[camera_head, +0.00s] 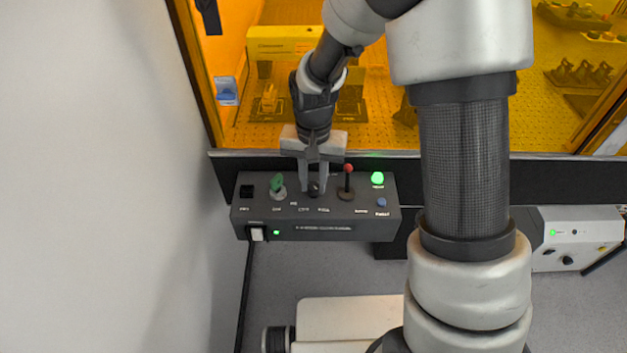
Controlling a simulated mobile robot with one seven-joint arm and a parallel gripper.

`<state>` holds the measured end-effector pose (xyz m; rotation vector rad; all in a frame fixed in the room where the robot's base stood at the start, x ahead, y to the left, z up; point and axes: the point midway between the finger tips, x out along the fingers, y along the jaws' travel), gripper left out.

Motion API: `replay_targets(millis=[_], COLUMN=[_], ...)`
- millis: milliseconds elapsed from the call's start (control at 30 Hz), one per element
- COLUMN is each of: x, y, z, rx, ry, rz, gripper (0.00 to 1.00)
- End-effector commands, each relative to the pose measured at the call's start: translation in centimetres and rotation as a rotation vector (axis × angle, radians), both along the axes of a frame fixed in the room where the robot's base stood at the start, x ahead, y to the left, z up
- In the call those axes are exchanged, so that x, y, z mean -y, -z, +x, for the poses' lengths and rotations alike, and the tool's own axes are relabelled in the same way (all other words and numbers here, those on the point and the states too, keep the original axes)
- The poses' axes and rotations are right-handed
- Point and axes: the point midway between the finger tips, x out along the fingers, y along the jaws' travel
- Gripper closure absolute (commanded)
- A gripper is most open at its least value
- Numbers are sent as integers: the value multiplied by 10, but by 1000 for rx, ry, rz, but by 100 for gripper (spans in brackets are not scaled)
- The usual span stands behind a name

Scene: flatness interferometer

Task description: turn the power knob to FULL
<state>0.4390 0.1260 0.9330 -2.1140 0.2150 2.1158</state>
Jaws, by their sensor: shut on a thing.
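The dark control box (352,227) sits below the edge of the amber enclosure. A small black knob (314,189) is on its top face, between a green key-like switch (278,186) and a red-tipped lever (348,180). I take this black knob as the power knob; the labels around it are too small to read surely. My gripper (314,187) points down onto the knob, with one finger on each side, and is shut on it. The fingers partly hide the knob, and I cannot tell which mark it points to.
A lit green lamp (377,179) and a blue button (381,202) are at the box's right end. A white rocker switch (257,234) is on its front. The amber enclosure (390,134) rises behind. A white unit (580,240) stands at right.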

Motion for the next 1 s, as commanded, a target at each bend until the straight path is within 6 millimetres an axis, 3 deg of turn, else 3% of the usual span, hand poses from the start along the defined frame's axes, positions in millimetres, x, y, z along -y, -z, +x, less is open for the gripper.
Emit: replay_targets(millis=[400,433,533,833,1000], x=[0,0,0,0,0], y=[-1,-1,-1,-1,-16], z=[1,1,1,0,1], rx=[3,3,3,1,4], ry=[-12,-12,-11,-9,-9], rz=[0,0,0,0,1], gripper=[99,75,58,58,58])
